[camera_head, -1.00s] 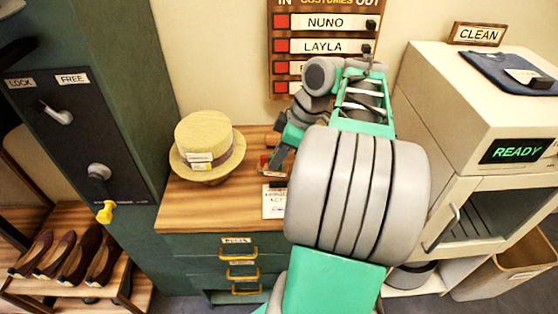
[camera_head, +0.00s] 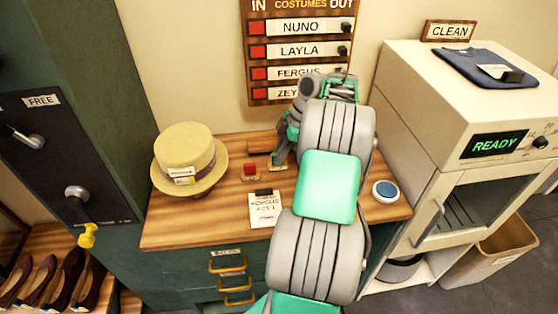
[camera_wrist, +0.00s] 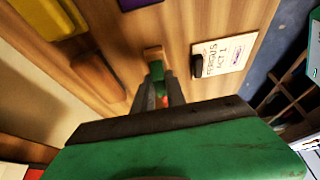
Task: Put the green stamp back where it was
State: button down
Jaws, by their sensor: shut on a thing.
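My gripper (camera_head: 279,157) is low over the back of the wooden desktop (camera_head: 200,221), pointing down. In the wrist view its two fingers (camera_wrist: 162,90) are closed together on the green stamp (camera_wrist: 156,69). A light wooden part (camera_wrist: 153,52) shows right beside the green piece. The fingers cover much of the stamp, and I cannot tell whether it touches the desktop. A red stamp (camera_head: 250,170) stands just left of my gripper in the head view.
A card with a black clip (camera_head: 264,207) lies in front of the gripper. A straw hat (camera_head: 188,159) is at left, a brown block (camera_head: 262,145) behind, a blue round button (camera_head: 385,191) at right. A yellow thing (camera_wrist: 50,18) and a purple thing (camera_wrist: 138,3) show in the wrist view.

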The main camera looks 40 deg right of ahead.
jog(key=shift+f, duration=1.8)
jog(key=c, duration=1.4)
grip_release()
jog(key=shift+r, duration=0.1)
jog(key=shift+o, duration=0.2)
jog(key=p+v, duration=0.4)
jog(key=v, duration=0.8)
jog(key=w+a+r+m+h, duration=0.1)
jog(key=w+a+r+m, duration=0.2)
jog(key=a, duration=0.8)
jog(key=w+a+r+m, duration=0.2)
jog(key=w+a+r, duration=0.15)
jog(key=a, duration=0.75)
jog(key=s+a+f+m+h, duration=0.1)
jog(key=s+a+m, duration=0.2)
jog(key=s+a, duration=0.3)
jog(key=s+a+f+m+t+h, duration=0.1)
jog(key=s+a+f+m, duration=0.1)
jog(key=s+a, duration=0.5)
jog(key=shift+s+a+m+h, duration=0.2)
jog(key=shift+s+m+h, duration=0.2)
jog(key=shift+m, duration=0.1)
